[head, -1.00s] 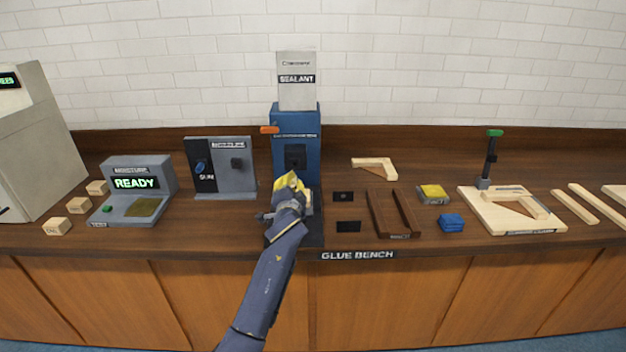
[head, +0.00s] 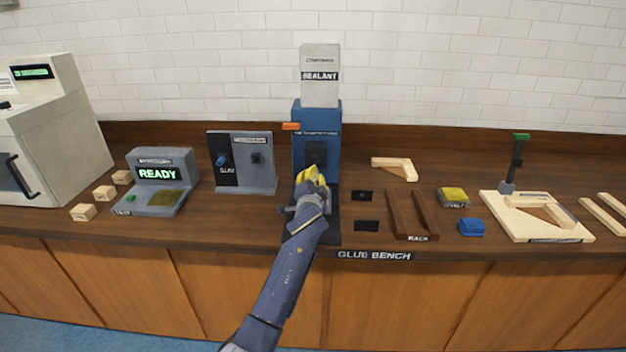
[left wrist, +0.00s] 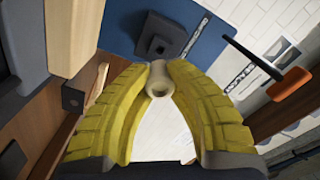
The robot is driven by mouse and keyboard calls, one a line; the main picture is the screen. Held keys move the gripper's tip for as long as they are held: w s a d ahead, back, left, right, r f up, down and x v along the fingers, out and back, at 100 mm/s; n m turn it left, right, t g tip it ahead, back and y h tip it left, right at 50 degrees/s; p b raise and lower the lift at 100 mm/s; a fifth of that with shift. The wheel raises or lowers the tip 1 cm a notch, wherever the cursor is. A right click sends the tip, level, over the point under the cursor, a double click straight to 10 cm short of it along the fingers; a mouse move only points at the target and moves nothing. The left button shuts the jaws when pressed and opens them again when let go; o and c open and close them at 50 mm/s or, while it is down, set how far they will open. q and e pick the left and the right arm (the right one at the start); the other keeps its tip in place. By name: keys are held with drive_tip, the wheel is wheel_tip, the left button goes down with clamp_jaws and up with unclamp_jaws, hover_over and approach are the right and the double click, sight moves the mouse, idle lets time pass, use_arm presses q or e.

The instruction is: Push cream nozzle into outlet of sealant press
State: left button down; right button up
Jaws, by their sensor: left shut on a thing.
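The sealant press is a blue upright (head: 330,125) with a white sealant cartridge on top. Its dark square outlet block (head: 316,152) faces me and also shows in the left wrist view (left wrist: 150,47). My left gripper (head: 313,172) has yellow fingers and is in front of the press, just below the outlet. In the left wrist view its fingertips (left wrist: 160,76) are shut on the cream nozzle (left wrist: 158,88), a small round piece. The nozzle's far end shows close below the block; I cannot tell whether they touch. In the head view the fingers hide the nozzle. My right gripper is out of view.
An orange lever (head: 291,126) sticks out from the press's upper left. A grey panel stand (head: 262,180) is close on the left. Dark square plates (head: 367,226) and a brown rack (head: 428,215) lie to the right. The wall is behind.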

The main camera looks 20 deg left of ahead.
use_arm(q)
drive_tip(key=shift+x, duration=1.9)
drive_tip(key=shift+x, duration=1.4)
idle(0.5)
drive_tip(key=c, duration=1.3)
unclamp_jaws()
drive_tip(key=v, duration=1.2)
